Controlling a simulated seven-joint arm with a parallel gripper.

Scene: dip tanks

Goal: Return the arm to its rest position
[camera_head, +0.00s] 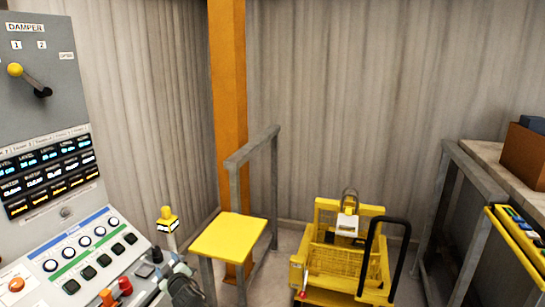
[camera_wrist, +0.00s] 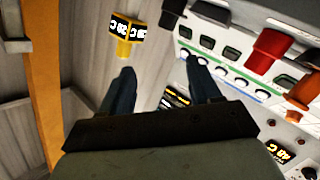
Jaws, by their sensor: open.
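My gripper (camera_wrist: 158,78) shows in the wrist view with its two dark fingers spread apart and nothing held between them. In the head view my gripper (camera_head: 184,284) is at the bottom, just right of the control panel's (camera_head: 75,225) lower edge. Its fingertips are hard to make out there. In the wrist view the panel (camera_wrist: 215,62), with its buttons and levers, lies beyond and to the right of the fingers.
A yellow-topped display post (camera_head: 167,219) stands close to my gripper. A yellow platform (camera_head: 228,238) with a grey rail (camera_head: 250,150) is to its right. Further right are a yellow basket (camera_head: 340,250) and a bench (camera_head: 490,160). An orange column (camera_head: 228,100) stands behind.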

